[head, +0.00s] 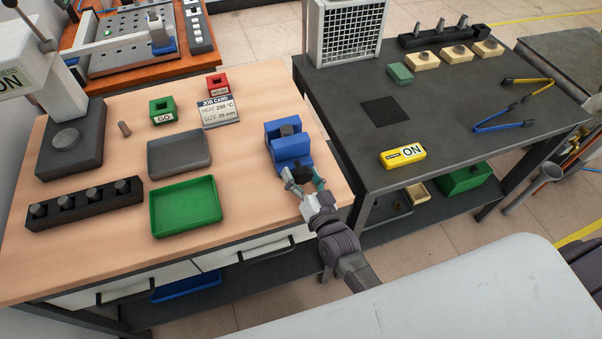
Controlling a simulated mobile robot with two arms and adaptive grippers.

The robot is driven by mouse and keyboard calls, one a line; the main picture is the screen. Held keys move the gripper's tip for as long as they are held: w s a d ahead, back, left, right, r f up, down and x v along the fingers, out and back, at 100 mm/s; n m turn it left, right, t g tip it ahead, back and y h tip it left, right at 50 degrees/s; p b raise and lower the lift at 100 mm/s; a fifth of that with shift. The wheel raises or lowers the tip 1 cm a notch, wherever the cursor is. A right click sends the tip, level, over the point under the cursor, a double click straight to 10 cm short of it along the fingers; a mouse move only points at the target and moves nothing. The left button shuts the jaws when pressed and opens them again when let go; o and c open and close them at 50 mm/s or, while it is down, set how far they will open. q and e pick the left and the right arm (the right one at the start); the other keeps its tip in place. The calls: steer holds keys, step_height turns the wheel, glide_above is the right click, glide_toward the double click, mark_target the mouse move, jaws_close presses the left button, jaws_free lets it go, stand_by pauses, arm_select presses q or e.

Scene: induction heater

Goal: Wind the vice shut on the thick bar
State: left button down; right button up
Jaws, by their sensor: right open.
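The blue vice (291,151) stands near the right edge of the wooden bench. A short dark grey bar (287,130) stands upright between its jaws. Whether the jaws touch the bar is too small to tell. The vice's dark winding handle (303,174) is at its front, facing me. My right gripper (304,180) is open, with its fingers on either side of the handle. Whether the fingers touch it I cannot tell. My left gripper is not in view.
A green tray (186,206), a grey tray (180,155) and a black rack (85,204) of bars lie left of the vice. A job card (219,112) stands behind. The dark table (450,105) at right holds tongs (500,120) and a yellow ON box (402,156).

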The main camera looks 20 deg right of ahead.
steer(key=s+d, duration=0.1)
steer(key=s, duration=1)
steer(key=shift+s+d+f, duration=0.2)
steer(key=shift+s, duration=0.2)
